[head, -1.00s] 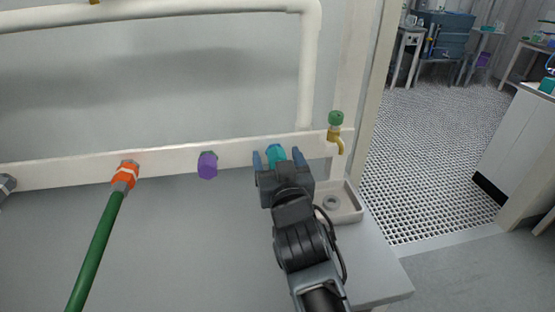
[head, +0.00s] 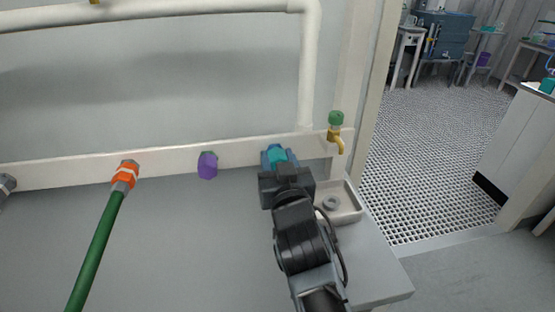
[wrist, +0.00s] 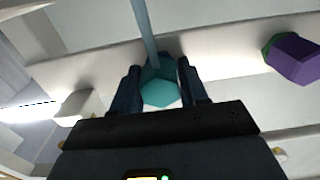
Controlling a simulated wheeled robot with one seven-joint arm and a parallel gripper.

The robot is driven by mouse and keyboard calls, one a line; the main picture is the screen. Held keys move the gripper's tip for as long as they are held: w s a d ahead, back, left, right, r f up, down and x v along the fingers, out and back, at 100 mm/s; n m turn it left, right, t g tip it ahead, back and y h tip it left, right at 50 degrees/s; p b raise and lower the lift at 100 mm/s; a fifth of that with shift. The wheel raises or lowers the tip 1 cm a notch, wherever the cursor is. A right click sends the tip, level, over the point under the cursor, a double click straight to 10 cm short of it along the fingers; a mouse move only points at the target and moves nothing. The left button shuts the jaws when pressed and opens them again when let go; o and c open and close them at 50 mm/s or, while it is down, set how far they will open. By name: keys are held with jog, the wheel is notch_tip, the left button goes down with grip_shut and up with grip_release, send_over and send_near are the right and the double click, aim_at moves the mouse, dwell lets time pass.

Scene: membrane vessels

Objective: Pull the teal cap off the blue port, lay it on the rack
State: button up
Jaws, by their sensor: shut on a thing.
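The teal cap (head: 277,154) is on the white rail, to the right of the purple cap, between the fingers of my gripper (head: 279,158). In the wrist view the teal cap (wrist: 160,93) shows its hexagonal end between the two dark fingers. My gripper (wrist: 160,88) is shut on it. The blue port behind the cap is mostly hidden, and I cannot tell whether the cap is still seated on it. I cannot pick out a rack for certain; a shallow pale tray (head: 350,216) stands just right of my gripper.
A purple cap (head: 207,165) and an orange fitting (head: 126,172) with a green hose (head: 97,250) sit along the white rail (head: 60,174) to the left. A brass tap (head: 336,135) with a green top stands above the tray. The grey bench (head: 190,250) is clear in front.

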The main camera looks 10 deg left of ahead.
jog(key=shift+b+v, duration=0.45)
jog(key=shift+v, duration=2.15)
jog(key=shift+s, duration=0.1)
